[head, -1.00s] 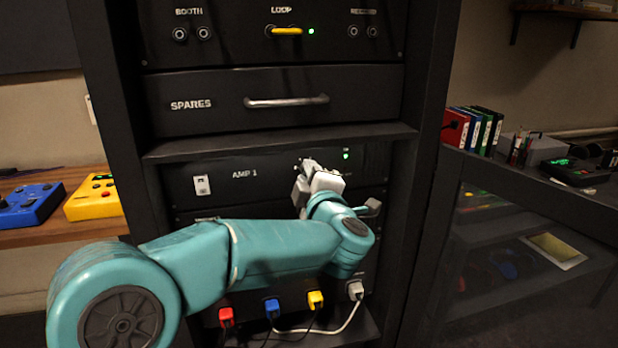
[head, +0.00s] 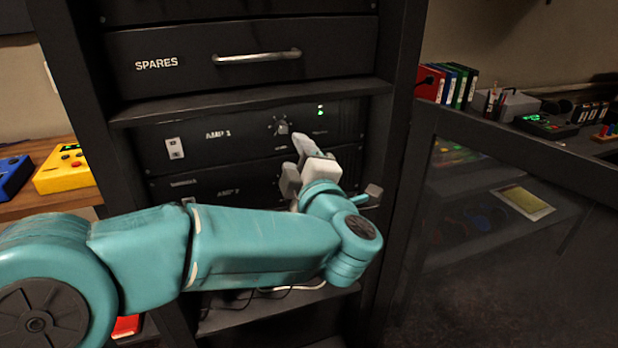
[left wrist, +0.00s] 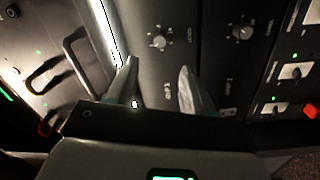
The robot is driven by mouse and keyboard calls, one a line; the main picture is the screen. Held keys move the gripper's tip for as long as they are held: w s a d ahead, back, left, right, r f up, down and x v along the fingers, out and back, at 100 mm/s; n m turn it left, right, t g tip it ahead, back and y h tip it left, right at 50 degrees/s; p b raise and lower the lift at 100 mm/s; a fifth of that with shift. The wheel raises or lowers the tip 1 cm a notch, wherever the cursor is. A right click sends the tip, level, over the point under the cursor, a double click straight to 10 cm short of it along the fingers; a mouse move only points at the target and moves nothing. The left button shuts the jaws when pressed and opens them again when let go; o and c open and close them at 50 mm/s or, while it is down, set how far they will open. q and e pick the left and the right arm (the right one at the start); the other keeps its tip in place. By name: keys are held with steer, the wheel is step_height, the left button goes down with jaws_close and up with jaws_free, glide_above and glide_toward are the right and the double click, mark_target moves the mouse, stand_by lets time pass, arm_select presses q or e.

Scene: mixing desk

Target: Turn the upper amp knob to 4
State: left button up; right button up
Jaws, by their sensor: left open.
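The upper amp, labelled AMP 1 (head: 217,134), has a small grey knob (head: 282,126) with tick marks around it; its setting is too small to read. The knob also shows in the left wrist view (left wrist: 158,41), turned sideways. My left gripper (head: 297,164) is open and empty, just below and right of that knob in the head view, apart from it. In the left wrist view its two fingers (left wrist: 158,78) point toward the AMP 1 panel, with the knob beyond the gap between them. The lower amp's knob (left wrist: 242,32) shows there too; in the head view my gripper mostly hides it. My right gripper is not in view.
A SPARES drawer with a metal handle (head: 257,57) sits above the amp, over a jutting shelf edge (head: 250,100). Small switches (left wrist: 296,71) line another panel. A desk with folders (head: 447,84) stands right of the rack, a yellow box (head: 66,170) left.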

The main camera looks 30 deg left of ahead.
arm_select(q)
steer(key=v, duration=0.7)
